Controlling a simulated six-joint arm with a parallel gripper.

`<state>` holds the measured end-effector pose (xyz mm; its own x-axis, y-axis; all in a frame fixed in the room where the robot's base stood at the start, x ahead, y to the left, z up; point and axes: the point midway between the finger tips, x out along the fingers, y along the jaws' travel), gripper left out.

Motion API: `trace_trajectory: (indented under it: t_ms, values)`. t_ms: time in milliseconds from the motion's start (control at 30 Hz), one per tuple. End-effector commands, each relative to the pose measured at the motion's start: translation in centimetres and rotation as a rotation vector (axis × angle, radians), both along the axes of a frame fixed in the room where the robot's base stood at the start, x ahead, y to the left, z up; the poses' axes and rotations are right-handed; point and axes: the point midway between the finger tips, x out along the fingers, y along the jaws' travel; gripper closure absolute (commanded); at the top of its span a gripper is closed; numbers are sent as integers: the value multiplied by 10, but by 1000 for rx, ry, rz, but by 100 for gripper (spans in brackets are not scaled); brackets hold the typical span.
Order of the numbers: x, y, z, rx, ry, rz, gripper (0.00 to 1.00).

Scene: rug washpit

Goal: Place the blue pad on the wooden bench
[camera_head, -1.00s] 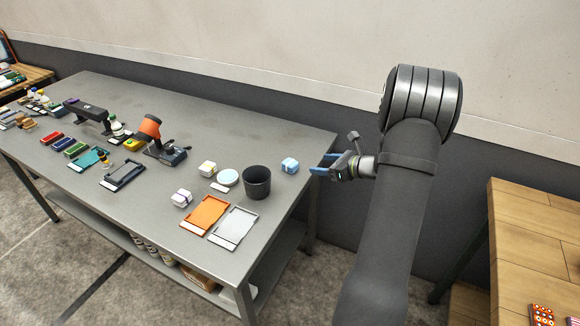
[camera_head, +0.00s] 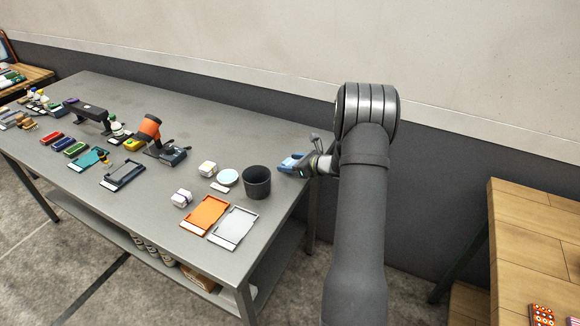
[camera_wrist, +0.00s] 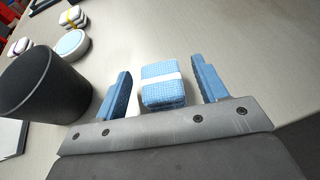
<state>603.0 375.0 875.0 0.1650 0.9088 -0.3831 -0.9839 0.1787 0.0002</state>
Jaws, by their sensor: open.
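The blue pad (camera_wrist: 163,92), a small light-blue block with a white band, lies on the grey metal table near its right end. In the wrist view it sits between the two blue fingers of my gripper (camera_wrist: 163,90), with gaps on both sides. My gripper (camera_head: 292,165) is open around the pad; in the head view the fingers mostly hide it. The wooden bench (camera_head: 535,245) stands at the right, apart from the table.
A dark cup (camera_head: 257,182) stands close left of my gripper, also in the wrist view (camera_wrist: 40,85). A round white dish (camera_head: 228,177), orange tray (camera_head: 206,214) and grey tray (camera_head: 234,225) lie nearby. An orange dotted block (camera_head: 542,315) is on the bench.

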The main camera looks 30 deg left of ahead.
Motion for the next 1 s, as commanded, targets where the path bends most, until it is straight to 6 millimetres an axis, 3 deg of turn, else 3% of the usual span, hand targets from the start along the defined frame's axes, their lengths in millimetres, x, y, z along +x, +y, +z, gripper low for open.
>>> trace_trajectory:
  t_ms: [233, 467, 767, 1000]
  values:
    - [1, 2, -1, 0, 1, -1, 36]
    - [1, 2, -1, 0, 1, -1, 82]
    - [1, 2, 0, 0, 0, -1, 86]
    - [1, 2, 18, 1, -3, -1, 86]
